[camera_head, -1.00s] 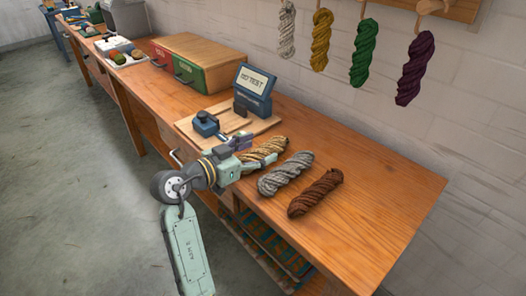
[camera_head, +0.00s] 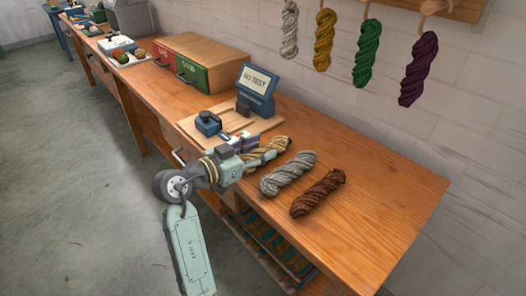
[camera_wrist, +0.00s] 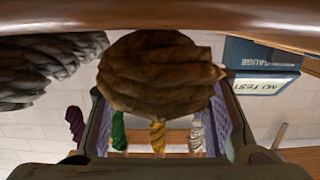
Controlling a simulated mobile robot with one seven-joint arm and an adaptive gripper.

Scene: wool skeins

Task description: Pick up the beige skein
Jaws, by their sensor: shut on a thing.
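The beige skein (camera_head: 271,146) is a twisted tan bundle at the left end of a row of three skeins on the wooden bench. My gripper (camera_head: 256,155) reaches it from the bench's front side and is shut on it. In the wrist view the beige skein (camera_wrist: 160,75) fills the middle, end-on and in shade, between the two fingers. I cannot tell whether it is clear of the bench top; the near part is hidden by my gripper.
A grey skein (camera_head: 288,173) lies close on the right, then a brown skein (camera_head: 318,192). A wooden board (camera_head: 240,122) with a blue gauge display (camera_head: 256,87) stands behind. Several skeins hang on the wall. The bench's right end is clear.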

